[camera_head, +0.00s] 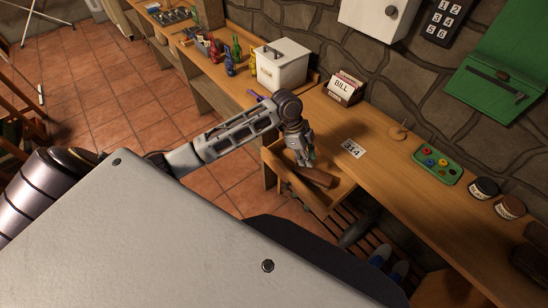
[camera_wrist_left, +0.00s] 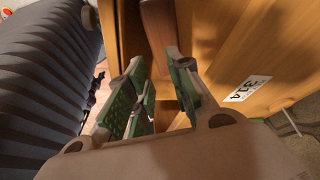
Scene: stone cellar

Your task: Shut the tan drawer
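The tan drawer (camera_head: 283,180) stands pulled out under the wooden workbench (camera_head: 385,160), its inside visible from above. A dark brown block-like thing (camera_head: 316,177) lies in it. My left gripper (camera_head: 303,158) is over the drawer, close to the bench edge; whether it touches the drawer cannot be told. In the left wrist view its two green-padded fingers (camera_wrist_left: 165,95) are apart with nothing gripped. Tan wood and the brown thing (camera_wrist_left: 160,25) show beyond them. My right gripper is not in view.
On the bench stand a card box marked BILL (camera_head: 343,90), a white box (camera_head: 281,66), coloured bottles (camera_head: 229,58), a green paint tray (camera_head: 437,164) and jars (camera_head: 484,187). A 314 label (camera_head: 353,148) lies near the drawer. Shoes (camera_head: 390,262) are on the floor below.

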